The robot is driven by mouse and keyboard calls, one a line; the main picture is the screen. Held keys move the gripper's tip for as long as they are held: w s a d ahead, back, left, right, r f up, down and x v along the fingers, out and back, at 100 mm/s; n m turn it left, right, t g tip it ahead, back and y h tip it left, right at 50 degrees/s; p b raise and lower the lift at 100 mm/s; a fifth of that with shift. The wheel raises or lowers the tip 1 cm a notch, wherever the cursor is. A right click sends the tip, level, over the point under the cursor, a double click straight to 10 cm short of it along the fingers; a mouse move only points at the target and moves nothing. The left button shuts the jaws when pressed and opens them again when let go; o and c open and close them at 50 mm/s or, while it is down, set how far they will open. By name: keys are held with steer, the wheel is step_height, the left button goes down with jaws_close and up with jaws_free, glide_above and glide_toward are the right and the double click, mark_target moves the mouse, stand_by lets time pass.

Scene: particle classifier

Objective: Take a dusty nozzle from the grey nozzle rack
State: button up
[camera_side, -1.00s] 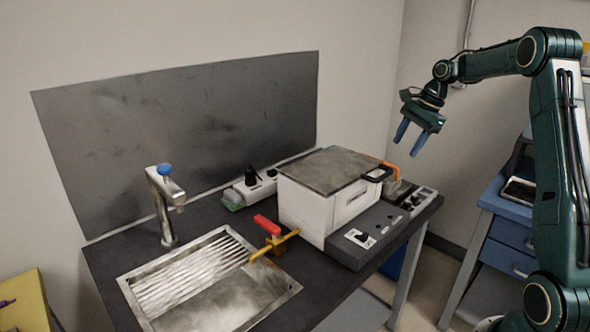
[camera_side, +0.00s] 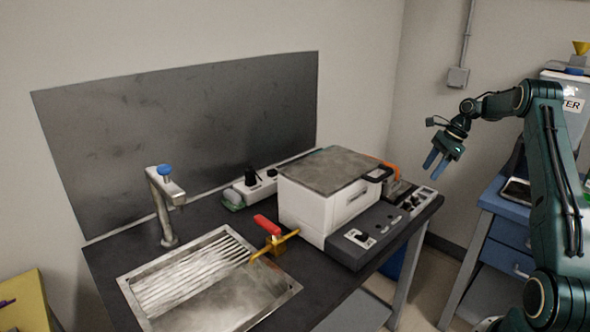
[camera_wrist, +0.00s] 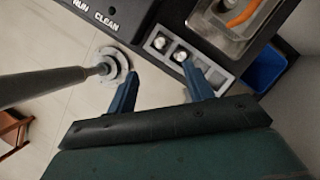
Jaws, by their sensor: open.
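The grey nozzle rack (camera_wrist: 193,61) is at the top centre of the wrist view, a small tray with square slots. Two round silvery nozzles (camera_wrist: 159,42) (camera_wrist: 180,55) sit in slots near its left end; other slots look empty. I cannot tell how dusty the nozzles are. My gripper (camera_wrist: 159,68) is open and empty, its blue fingers pointing toward the rack, with the right fingertip appearing close to it. In the side view my gripper (camera_side: 434,171) hangs in the air above the right end of the bench, apart from it.
A white machine (camera_side: 315,207) with a dark control panel stands on the bench, left of my gripper. A metal tray with an orange handle (camera_wrist: 243,13) lies beside the rack. A blue bin (camera_wrist: 265,68) is below. A sink (camera_side: 205,285) and tap (camera_side: 163,205) are at the left.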

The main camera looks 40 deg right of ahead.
glide_above(409, 201)
steer(key=s+d, duration=0.2)
step_height(409, 201, down, 7)
steer(key=shift+a+f, duration=0.15)
steer(key=shift+a, duration=0.1)
steer(key=shift+w, duration=0.1)
steer(key=shift+x, duration=2.6)
steer(key=shift+w, duration=0.1)
steer(key=c, duration=1.1)
